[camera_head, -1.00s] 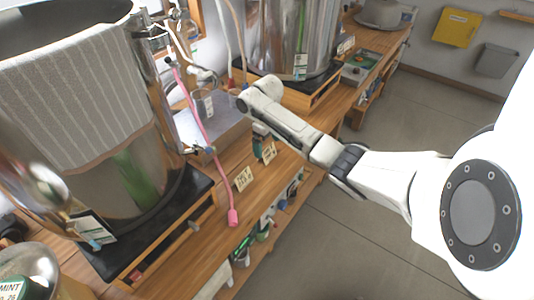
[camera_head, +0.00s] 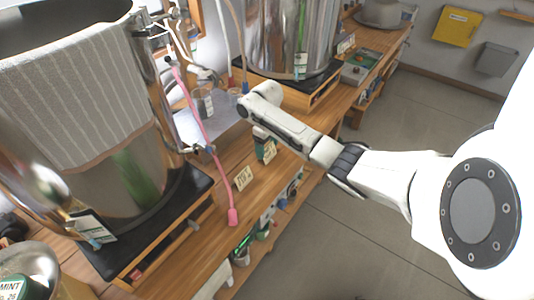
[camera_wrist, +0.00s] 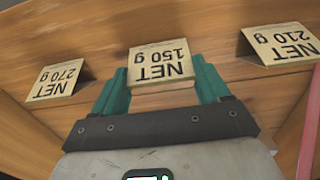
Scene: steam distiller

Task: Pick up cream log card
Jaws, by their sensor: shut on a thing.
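A cream card (camera_wrist: 160,64) marked "NET 150 g" stands between the teal fingertips of my gripper (camera_wrist: 164,84) in the wrist view. The fingers are shut on it, one on each side. The print appears upside down there. In the head view my gripper (camera_head: 262,136) points down at the wooden bench, partly hidden by my arm. A cream card (camera_head: 269,151) shows right beside its fingers. I cannot tell from either view whether the held card touches the bench.
Similar cards marked "NET 210 g" (camera_wrist: 281,45) and "NET 270 g" (camera_wrist: 58,82) stand on either side. A pink hose (camera_head: 205,130) hangs near the bench edge. Large steel vessels (camera_head: 290,40) stand behind and left (camera_head: 130,165). Open floor (camera_head: 400,120) lies to the right.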

